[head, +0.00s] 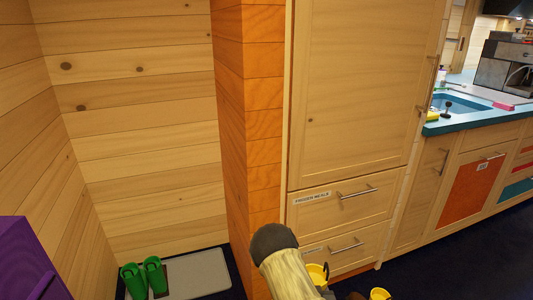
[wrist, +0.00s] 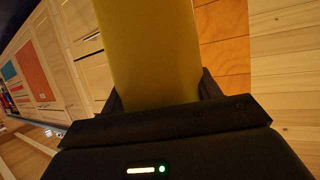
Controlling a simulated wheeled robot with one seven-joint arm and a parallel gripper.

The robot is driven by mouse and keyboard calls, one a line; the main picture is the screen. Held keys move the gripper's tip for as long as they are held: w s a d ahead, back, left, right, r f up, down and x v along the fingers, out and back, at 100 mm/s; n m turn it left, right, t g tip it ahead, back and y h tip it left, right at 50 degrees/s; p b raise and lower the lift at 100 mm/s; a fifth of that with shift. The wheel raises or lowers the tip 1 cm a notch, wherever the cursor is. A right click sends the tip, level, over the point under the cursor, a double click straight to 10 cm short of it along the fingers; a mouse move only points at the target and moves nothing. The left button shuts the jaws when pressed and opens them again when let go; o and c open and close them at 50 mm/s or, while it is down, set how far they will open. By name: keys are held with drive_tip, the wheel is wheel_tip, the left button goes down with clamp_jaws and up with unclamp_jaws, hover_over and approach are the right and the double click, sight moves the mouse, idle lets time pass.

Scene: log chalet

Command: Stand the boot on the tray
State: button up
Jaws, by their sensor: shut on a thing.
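In the wrist view my gripper (wrist: 162,90) is shut on a smooth yellow piece, seemingly the shaft of a yellow boot (wrist: 150,45). The boot's foot is out of that view. In the head view a yellow piece (head: 317,273) shows beside my arm at the bottom, probably the same boot, mostly hidden. My gripper cannot be made out there. The grey tray (head: 200,274) lies on the floor at lower left, in the wall recess. Two green boots (head: 143,277) stand upright side by side at its left end. The tray's right part is bare.
An orange wooden post (head: 250,120) rises just right of the tray. Wooden cabinet drawers (head: 340,205) stand right of it. Another yellow item (head: 380,293) shows low on the dark floor. A purple block (head: 25,260) stands at lower left. Plank walls back the recess.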

drive_tip(key=s+r+p, duration=0.1)
drive_tip(key=r+p, duration=1.4)
drive_tip(key=r, duration=0.2)
drive_tip(key=s+r+p, duration=0.2)
drive_tip(key=r+p, duration=1.4)
drive_tip(key=r, duration=0.1)
drive_tip(key=shift+s+r, duration=0.2)
drive_tip(key=shift+s, duration=0.1)
drive_tip(key=shift+f, duration=0.15)
drive_tip(key=s+f, duration=0.4)
drive_tip(key=f, duration=0.1)
drive_tip(key=shift+s+d+f, duration=0.15)
drive_tip(key=shift+s+d, duration=0.1)
